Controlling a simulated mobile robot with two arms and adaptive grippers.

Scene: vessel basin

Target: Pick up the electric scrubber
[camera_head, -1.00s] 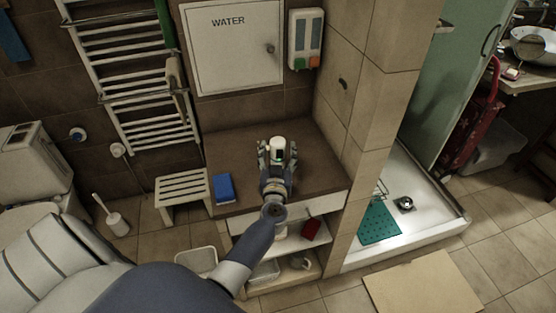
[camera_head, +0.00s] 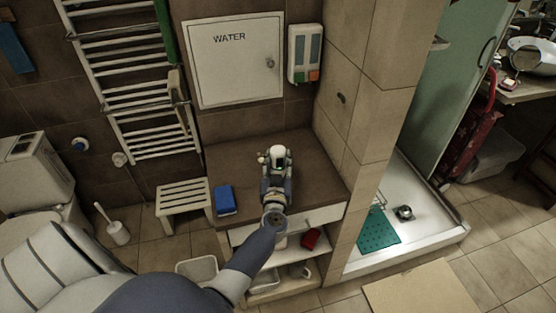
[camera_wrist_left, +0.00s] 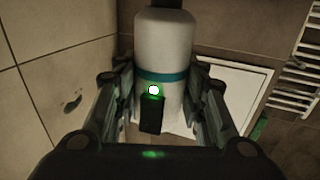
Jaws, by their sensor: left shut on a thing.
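The electric scrubber (camera_wrist_left: 163,50) is a white cylinder with a teal band, a green light and a dark patch below it in the left wrist view. My left gripper (camera_wrist_left: 165,95) has its fingers on both sides of it and is shut on it. In the head view the left gripper (camera_head: 276,160) is over the brown counter (camera_head: 236,160), with the white top of the scrubber showing between the fingers. The scrubber's lower end is hidden, so I cannot tell whether it touches the counter. My right gripper is not in view.
A blue box (camera_head: 225,200) lies on the counter left of the gripper. The tiled wall (camera_head: 340,140) bounds the counter on the right. A soap dispenser (camera_head: 304,54) and the WATER cabinet door (camera_head: 232,65) are on the wall behind. A red item (camera_head: 311,238) sits on a shelf below.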

